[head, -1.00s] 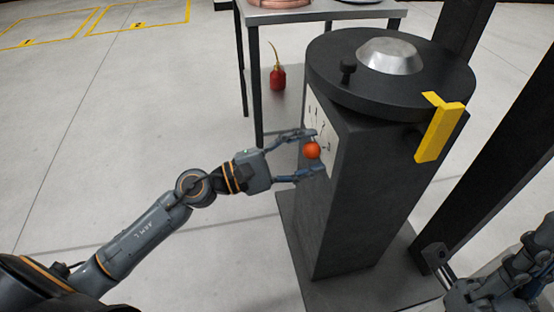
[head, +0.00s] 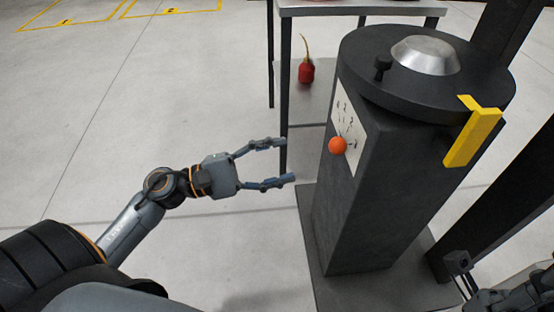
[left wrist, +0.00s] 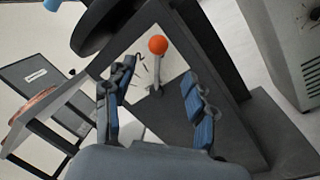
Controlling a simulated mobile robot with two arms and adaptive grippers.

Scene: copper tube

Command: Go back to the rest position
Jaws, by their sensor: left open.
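My left gripper (head: 288,161) is open and empty in the head view, to the left of the dark machine pedestal (head: 375,210). An orange ball knob (head: 338,145) sits in front of a white marked plate (head: 349,115) on the pedestal's left face. The fingertips are apart from the knob. In the left wrist view, the knob (left wrist: 158,45) tops a thin lever beyond the two open fingers (left wrist: 155,110). Part of my right arm (head: 515,295) shows at the bottom right corner of the head view; its fingertips cannot be made out clearly.
A round black top with a silver dome (head: 426,55) crowns the pedestal, with a yellow bracket (head: 472,138) at its right. A table (head: 350,9) stands behind, with a red oil can (head: 306,72) on its lower shelf. The floor at left is clear.

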